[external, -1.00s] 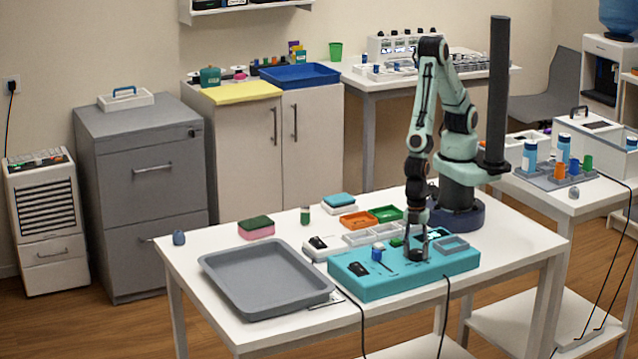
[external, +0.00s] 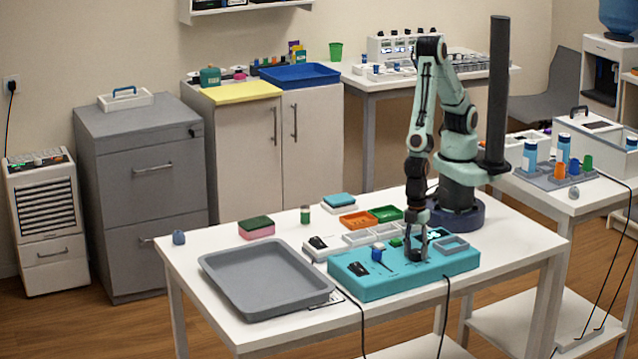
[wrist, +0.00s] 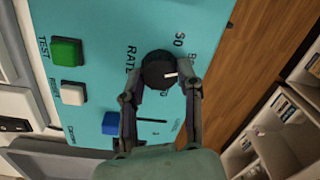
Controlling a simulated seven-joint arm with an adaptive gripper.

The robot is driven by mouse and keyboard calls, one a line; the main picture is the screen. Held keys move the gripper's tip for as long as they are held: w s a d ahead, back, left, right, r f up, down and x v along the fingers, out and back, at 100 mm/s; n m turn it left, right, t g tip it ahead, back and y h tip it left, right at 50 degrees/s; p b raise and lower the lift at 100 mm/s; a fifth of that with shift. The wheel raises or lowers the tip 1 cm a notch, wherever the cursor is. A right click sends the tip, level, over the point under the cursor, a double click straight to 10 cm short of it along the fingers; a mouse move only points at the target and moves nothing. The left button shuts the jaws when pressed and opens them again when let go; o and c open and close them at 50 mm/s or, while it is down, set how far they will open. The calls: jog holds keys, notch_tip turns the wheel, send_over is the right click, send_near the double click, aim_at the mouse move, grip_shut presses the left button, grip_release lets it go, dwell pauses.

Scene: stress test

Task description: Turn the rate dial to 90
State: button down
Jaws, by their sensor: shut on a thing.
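The rate dial (wrist: 156,68) is a round black knob with a white pointer mark, on a teal control panel (wrist: 100,22). "RATE" is printed beside it, and a scale number that looks like 50 or 90 is partly visible. In the wrist view my gripper (wrist: 161,88) has one finger on each side of the dial and is shut on it. The mark points toward the right finger. In the external view my gripper (external: 416,256) is down on the panel (external: 350,288), and its fingers largely hide the dial.
The panel also carries a green TEST button (wrist: 66,51), a white button (wrist: 72,94), a blue knob (wrist: 110,122) and a small lever. A grey tray (external: 222,284) lies left of the panel. Small bins, including an orange one (external: 357,221), stand behind it.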

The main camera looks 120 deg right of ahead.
aim_at(414, 250)
jog(key=c, duration=0.7)
grip_release()
jog(key=r, duration=1.2)
jog(key=shift+w+d, duration=0.15)
jog(key=shift+d, duration=0.15)
